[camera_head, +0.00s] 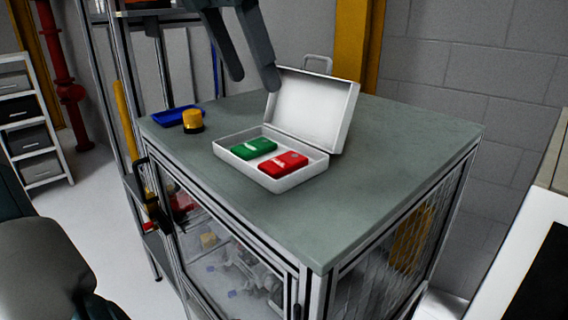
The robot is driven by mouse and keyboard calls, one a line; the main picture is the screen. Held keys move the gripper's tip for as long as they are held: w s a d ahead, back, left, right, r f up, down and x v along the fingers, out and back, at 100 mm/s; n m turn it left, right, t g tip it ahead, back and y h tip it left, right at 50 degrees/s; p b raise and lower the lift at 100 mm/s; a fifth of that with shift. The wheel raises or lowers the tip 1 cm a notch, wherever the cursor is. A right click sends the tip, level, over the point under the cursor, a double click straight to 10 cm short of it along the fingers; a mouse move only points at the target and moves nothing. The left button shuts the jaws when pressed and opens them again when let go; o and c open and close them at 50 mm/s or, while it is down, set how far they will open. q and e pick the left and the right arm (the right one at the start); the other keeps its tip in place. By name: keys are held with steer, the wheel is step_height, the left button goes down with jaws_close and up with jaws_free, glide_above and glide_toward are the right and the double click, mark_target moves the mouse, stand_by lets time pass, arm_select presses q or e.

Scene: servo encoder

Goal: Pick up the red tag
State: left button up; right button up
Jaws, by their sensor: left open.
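The red tag (284,163) lies flat in the right part of an open white case (240,172) on the grey-green top of a cabinet. A green tag (253,148) lies beside it in the left part of the case. The lid (310,106) stands up at the back of the case. My left gripper (254,84) is open and empty, with its fingers pointing down. In the picture it is above and behind the tags, in front of the lid's left edge. My right gripper does not show.
A blue tray (168,117) and a yellow-and-black knob-like object (193,121) are at the left rear of the cabinet top (385,165). The top's right and front areas are clear. A yellow post (352,45) and a grey block wall stand behind.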

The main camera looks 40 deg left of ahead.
arm_select(q)
steer(key=p, duration=0.4)
glide_toward(283, 161)
steer(key=shift+w+f, duration=0.7)
steer(key=shift+w, duration=0.05)
steer(key=shift+w+f, duration=0.1)
steer(key=shift+f, duration=0.25)
steer(key=shift+w+f+p, duration=0.1)
steer(key=shift+f+p, duration=0.35)
steer(key=p+x, duration=0.1)
steer(key=x, duration=0.2)
steer(key=shift+s+p, duration=0.25)
steer(key=shift+p, duration=0.1)
steer(key=shift+w+f, duration=0.25)
steer(key=shift+f, duration=0.4)
steer(key=shift+f+b, duration=0.1)
steer(key=shift+b, duration=0.2)
steer(key=c, duration=1.2)
